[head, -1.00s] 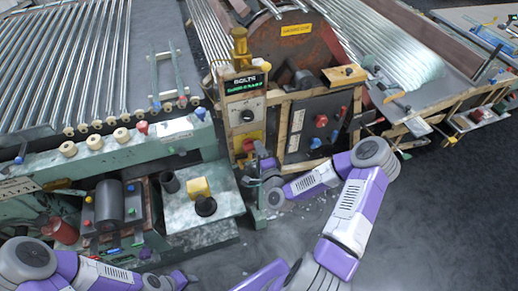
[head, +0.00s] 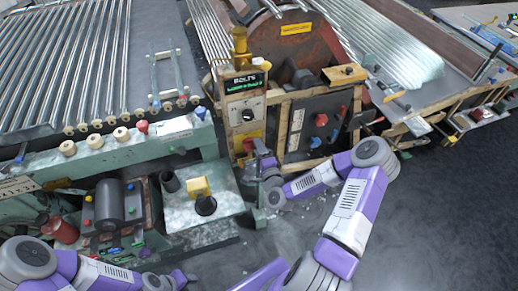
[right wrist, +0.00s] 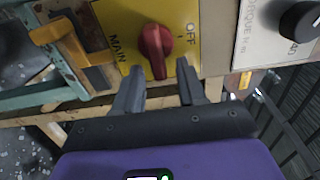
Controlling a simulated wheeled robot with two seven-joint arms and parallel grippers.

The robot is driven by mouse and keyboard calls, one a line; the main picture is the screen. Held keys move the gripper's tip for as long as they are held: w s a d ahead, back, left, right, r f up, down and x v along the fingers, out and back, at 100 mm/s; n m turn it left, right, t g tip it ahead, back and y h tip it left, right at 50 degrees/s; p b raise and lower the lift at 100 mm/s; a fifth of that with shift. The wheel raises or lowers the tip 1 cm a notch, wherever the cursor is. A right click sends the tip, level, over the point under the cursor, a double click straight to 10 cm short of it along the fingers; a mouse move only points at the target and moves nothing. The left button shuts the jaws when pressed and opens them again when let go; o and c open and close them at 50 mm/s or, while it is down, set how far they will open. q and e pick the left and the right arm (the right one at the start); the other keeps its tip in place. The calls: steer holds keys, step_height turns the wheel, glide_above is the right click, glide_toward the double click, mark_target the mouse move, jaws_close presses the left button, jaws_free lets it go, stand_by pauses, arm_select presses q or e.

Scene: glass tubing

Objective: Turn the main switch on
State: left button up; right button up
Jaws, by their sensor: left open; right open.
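The main switch is a red knob (right wrist: 155,45) on a yellow plate (right wrist: 120,18) marked MAIN and OFF in the right wrist view. The knob's narrow end points down toward my gripper, not at the OFF mark. My right gripper (right wrist: 159,88) is open, with one finger on each side just below the knob's lower end. Nothing is between the fingers. In the head view, my right gripper (head: 257,148) is small in front of the yellow plate (head: 246,137) and partly covers it. My left gripper (head: 188,279) is low at the bottom edge, away from the switch.
A BOLTS display (head: 245,82) and a black dial (head: 248,115) sit above the switch. A dark panel (head: 316,125) with red and blue knobs is to its right. A green bench (head: 208,232) stands left of my right gripper. Open floor (head: 440,220) lies to the right.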

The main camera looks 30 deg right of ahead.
steer(key=shift+s, duration=0.1)
steer(key=p+v, duration=0.1)
steer(key=v, duration=0.6)
steer(key=shift+s, duration=0.2)
